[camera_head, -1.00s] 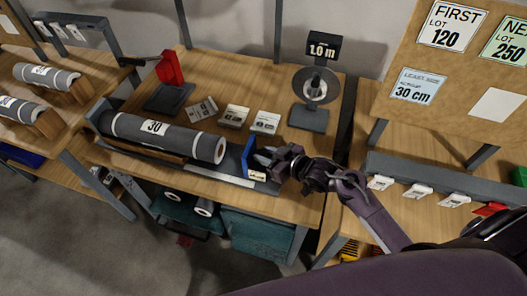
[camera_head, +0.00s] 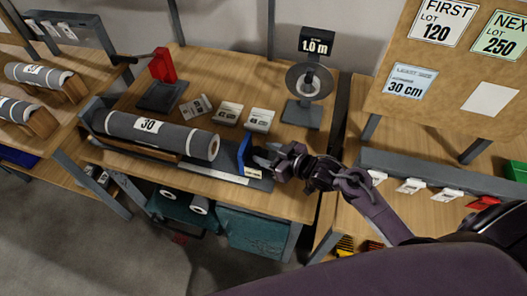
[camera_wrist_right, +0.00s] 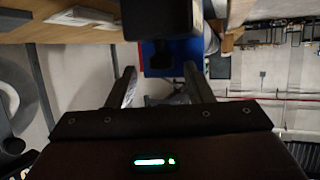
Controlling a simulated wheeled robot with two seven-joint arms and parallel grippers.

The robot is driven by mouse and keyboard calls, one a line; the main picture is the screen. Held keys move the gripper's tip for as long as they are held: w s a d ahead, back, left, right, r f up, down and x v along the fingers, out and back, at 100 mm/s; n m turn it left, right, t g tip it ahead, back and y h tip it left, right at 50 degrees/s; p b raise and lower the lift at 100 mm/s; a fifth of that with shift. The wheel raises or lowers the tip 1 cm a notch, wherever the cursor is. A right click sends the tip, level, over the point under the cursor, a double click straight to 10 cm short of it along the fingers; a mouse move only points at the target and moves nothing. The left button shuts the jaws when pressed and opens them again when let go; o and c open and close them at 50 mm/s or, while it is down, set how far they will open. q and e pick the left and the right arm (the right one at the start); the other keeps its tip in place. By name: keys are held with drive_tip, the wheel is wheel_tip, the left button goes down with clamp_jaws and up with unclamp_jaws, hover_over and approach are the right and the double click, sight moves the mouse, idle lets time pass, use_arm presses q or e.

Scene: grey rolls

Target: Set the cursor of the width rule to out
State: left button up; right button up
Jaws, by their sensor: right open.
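The width rule (camera_head: 215,170) is a pale strip on a dark bed along the front of the middle table. Its cursor is a blue upright plate (camera_head: 244,153) with a small label at its foot, just right of the grey roll marked 30 (camera_head: 150,132). My right gripper (camera_head: 268,160) is open close to the right side of the cursor. In the right wrist view a blue surface (camera_wrist_right: 158,58) lies beyond and between the open fingers, partly hidden by a dark block (camera_wrist_right: 160,18). Contact with the cursor cannot be told. The left gripper is out of view.
A red upright piece (camera_head: 162,66), several cards (camera_head: 228,114) and a round-disc stand (camera_head: 309,82) with a 1.0 m display are behind the rule. More rolls (camera_head: 38,75) lie at left. A board at right shows FIRST LOT 120, NEXT 250 and least size 30 cm (camera_head: 409,83).

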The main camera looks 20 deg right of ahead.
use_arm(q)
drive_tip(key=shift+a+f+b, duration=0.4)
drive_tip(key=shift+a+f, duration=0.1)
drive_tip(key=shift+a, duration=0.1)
use_arm(e)
drive_tip(key=v, duration=0.6)
drive_tip(key=shift+d, duration=0.15)
drive_tip(key=shift+s+f, duration=0.1)
drive_tip(key=shift+s, duration=0.05)
